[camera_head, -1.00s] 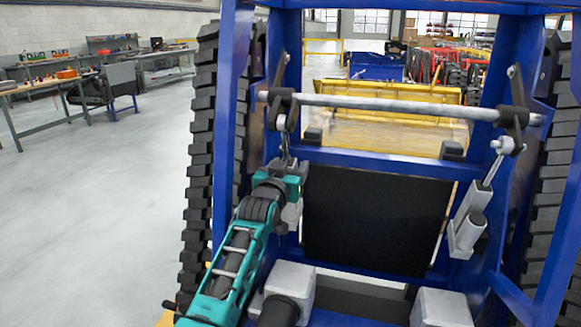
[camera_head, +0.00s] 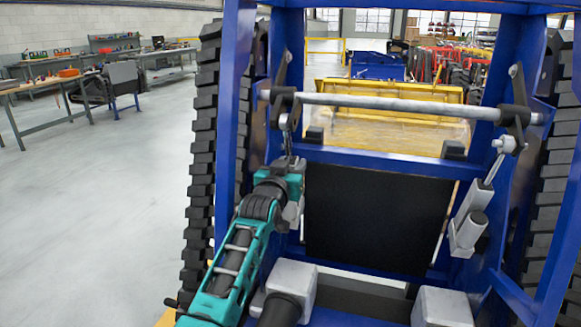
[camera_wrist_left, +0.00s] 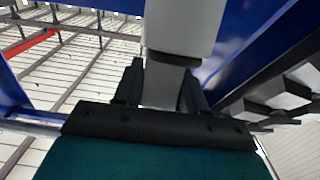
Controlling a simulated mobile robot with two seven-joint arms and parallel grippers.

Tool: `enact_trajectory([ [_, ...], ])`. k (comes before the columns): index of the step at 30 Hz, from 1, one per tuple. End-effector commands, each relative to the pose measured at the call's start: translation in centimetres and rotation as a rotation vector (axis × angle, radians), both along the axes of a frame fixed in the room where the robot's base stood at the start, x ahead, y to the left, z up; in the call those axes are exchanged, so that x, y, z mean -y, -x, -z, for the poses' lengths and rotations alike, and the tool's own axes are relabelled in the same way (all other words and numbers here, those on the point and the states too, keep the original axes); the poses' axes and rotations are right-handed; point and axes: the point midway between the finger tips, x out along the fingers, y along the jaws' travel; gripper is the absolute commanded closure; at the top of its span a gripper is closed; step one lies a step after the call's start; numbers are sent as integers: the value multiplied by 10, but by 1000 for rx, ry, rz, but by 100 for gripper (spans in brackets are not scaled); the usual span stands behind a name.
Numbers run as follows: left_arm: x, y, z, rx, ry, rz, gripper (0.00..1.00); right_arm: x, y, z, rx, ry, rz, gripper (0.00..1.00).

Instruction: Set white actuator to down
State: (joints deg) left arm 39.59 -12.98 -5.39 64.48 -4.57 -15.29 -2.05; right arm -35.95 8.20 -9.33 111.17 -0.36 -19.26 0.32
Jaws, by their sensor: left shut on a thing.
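A white actuator (camera_head: 293,212) stands at the left inner side of the blue frame in the head view. It is partly hidden behind my left gripper (camera_head: 290,170). In the left wrist view the white actuator (camera_wrist_left: 184,25) comes down between the two dark fingers of my left gripper (camera_wrist_left: 160,88), which is shut on it. A second white actuator (camera_head: 470,222) with a thin rod leans at the right side of the frame, apart from my gripper. A grey crossbar (camera_head: 395,103) runs between the dark levers above both. My right gripper is not in view.
Blue frame posts (camera_head: 232,110) and a black track (camera_head: 203,150) stand close beside my left arm. A black panel (camera_head: 378,220) fills the middle of the frame. A yellow bucket (camera_head: 390,115) lies beyond. Open floor and workbenches (camera_head: 45,85) are at the left.

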Motion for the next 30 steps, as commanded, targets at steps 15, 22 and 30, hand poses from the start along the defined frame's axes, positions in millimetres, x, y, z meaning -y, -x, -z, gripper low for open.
enact_trajectory([
  [15,-6,29,22,177,35,0,100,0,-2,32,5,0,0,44],
  [22,-10,53,39,345,68,0,100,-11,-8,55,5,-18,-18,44],
  [30,-14,72,55,498,99,0,100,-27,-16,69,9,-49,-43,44],
])
